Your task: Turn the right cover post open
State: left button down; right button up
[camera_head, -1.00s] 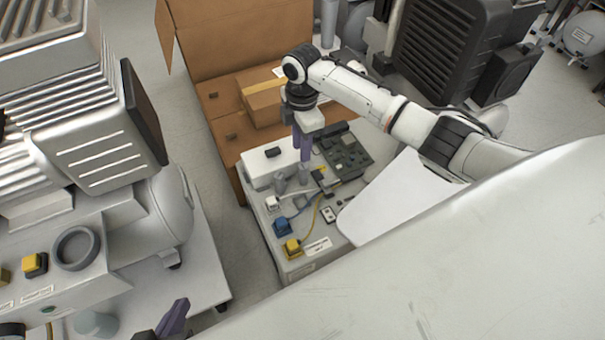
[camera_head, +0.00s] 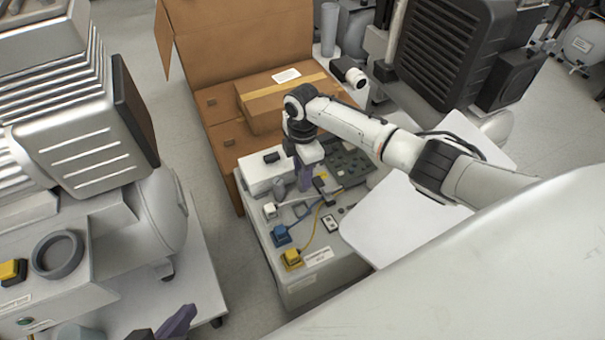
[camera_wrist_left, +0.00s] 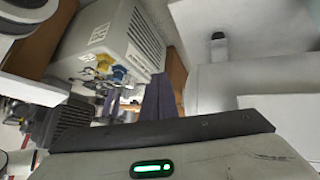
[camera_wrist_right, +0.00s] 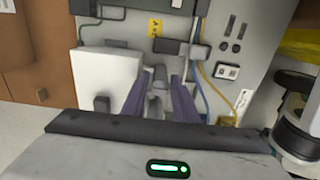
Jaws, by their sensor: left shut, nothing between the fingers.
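A light grey equipment cabinet (camera_head: 290,285) stands in the middle of the head view, with two short grey posts on its top. One grey post (camera_head: 278,188) shows just left of my right gripper (camera_head: 306,178); the other is mostly hidden by it. In the right wrist view, the purple fingers of my right gripper (camera_wrist_right: 160,98) are apart, with a grey post (camera_wrist_right: 160,74) showing in the gap between them. I cannot tell whether they touch it. My left gripper (camera_head: 175,325) is at the lower edge, shut and empty, away from the cabinet.
A white box (camera_head: 268,172) with a black knob sits beside the posts. Blue (camera_head: 281,235) and yellow (camera_head: 291,258) plugs with cables lie near the front. A white panel (camera_head: 385,225) is on the right. Cardboard boxes (camera_head: 270,105) stand behind. A large compressor (camera_head: 90,130) fills the left.

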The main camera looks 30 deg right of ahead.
grip_shut()
pick_arm(q)
jog(key=shift+a+r+p, duration=0.1)
jog(key=shift+r+p, duration=0.05)
jog(key=shift+p, duration=0.2)
pick_arm(e)
jog(key=shift+r, duration=0.1)
jog(key=shift+m, duration=0.4)
jog(key=shift+a+r+m+p, duration=0.1)
jog(key=shift+m+p, duration=0.2)
jog(key=shift+p, duration=0.3)
jog(key=m+p, duration=0.3)
jog(key=m, duration=0.1)
pick_arm(q)
jog(key=a+r+p, duration=0.1)
jog(key=s+a+r+n+t+y, duration=0.1)
jog(key=a+r+t+p, duration=0.1)
jog(key=a, duration=0.1)
jog(key=shift+s+r+n+y+p, duration=0.25)
jog(key=shift+s+n+y+p, duration=0.05)
jog(key=shift+n, duration=0.1)
pick_arm(e)
jog(key=m, duration=0.5)
pick_arm(q)
jog(key=shift+t, duration=0.3)
pick_arm(e)
jog(key=shift+f+m, duration=0.2)
jog(key=shift+m, duration=0.2)
